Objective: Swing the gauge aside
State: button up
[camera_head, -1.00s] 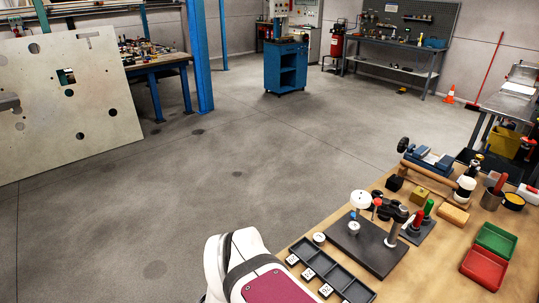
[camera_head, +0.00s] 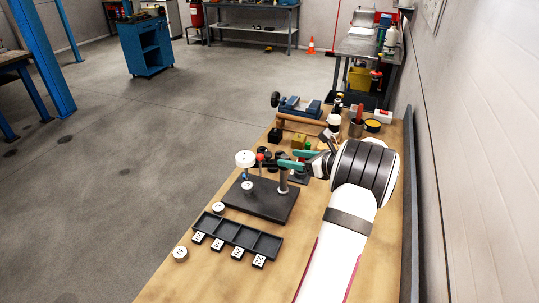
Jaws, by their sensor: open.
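The gauge (camera_head: 245,159) is a round white dial on a stand near the middle of the bench. A white disc (camera_head: 247,187) sits below it on the dark base plate (camera_head: 268,207). The stand's grey post (camera_head: 283,182) rises from the right part of the plate. My gripper (camera_head: 295,159) reaches in from the right with its teal fingers open at the height of the post's top, to the right of the dial. The fingers partly cover the post's upper end and the gauge's arm. I cannot tell whether they touch it.
A dark compartment tray (camera_head: 238,234) with several numbered white tags lies in front of the plate. A loose numbered disc (camera_head: 180,254) is at its left. The bench's near area is clear.

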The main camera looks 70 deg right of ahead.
aim_at(270, 155)
jog(key=x, duration=0.8)
jog(key=shift+w+f, duration=0.15)
jog(key=shift+w, duration=0.05)
grip_shut()
dwell(1.0)
